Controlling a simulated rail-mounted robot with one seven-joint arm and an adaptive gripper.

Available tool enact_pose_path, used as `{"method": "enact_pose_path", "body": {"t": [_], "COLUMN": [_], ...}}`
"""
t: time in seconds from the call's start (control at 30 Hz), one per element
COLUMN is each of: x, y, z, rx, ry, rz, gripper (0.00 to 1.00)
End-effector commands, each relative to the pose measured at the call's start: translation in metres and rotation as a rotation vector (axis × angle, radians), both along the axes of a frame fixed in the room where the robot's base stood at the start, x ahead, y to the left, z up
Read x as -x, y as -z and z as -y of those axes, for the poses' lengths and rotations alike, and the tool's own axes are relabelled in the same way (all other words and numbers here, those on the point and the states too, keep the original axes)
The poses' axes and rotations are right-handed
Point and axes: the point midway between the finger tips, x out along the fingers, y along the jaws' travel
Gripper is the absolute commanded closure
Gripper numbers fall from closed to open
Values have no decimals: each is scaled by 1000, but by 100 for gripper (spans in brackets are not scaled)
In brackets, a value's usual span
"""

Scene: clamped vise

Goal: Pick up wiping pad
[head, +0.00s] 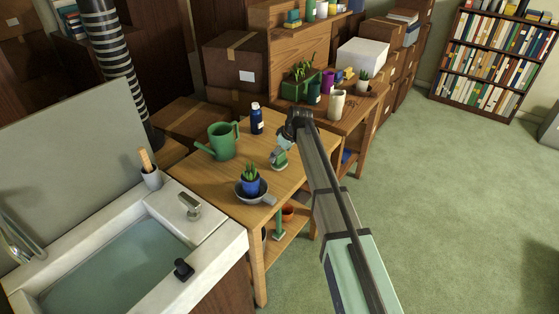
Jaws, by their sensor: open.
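I cannot clearly make out a wiping pad in the head view. A small grey piece (268,200) lies at the right side of a shallow grey dish holding a blue pot (251,184) with a plant. I cannot tell whether it is a pad or part of the dish. My arm reaches in from the lower right, and my gripper (285,144) is at its far end, over the wooden table (226,181). It is open, with its fingers small and partly hidden. A small green object (279,159), perhaps the vise, is just below it.
A green watering can (222,141) and a dark blue bottle (257,118) stand behind and left of my gripper. A stone sink (213,236) adjoins the table at the left. A cluttered wooden bench (346,121) stands behind. Open green carpet lies right.

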Motion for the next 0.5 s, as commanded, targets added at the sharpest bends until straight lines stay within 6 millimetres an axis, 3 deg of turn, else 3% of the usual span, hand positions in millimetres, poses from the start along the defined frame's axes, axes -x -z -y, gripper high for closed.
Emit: {"method": "enact_pose_path", "body": {"t": [0.33,0.37,0.5], "x": [-3,-3,-2], "y": [12,12,12], "z": [-4,-4,-4], "rx": [0,0,0], "ry": [0,0,0], "rz": [0,0,0], "gripper": [10,18,67]}}
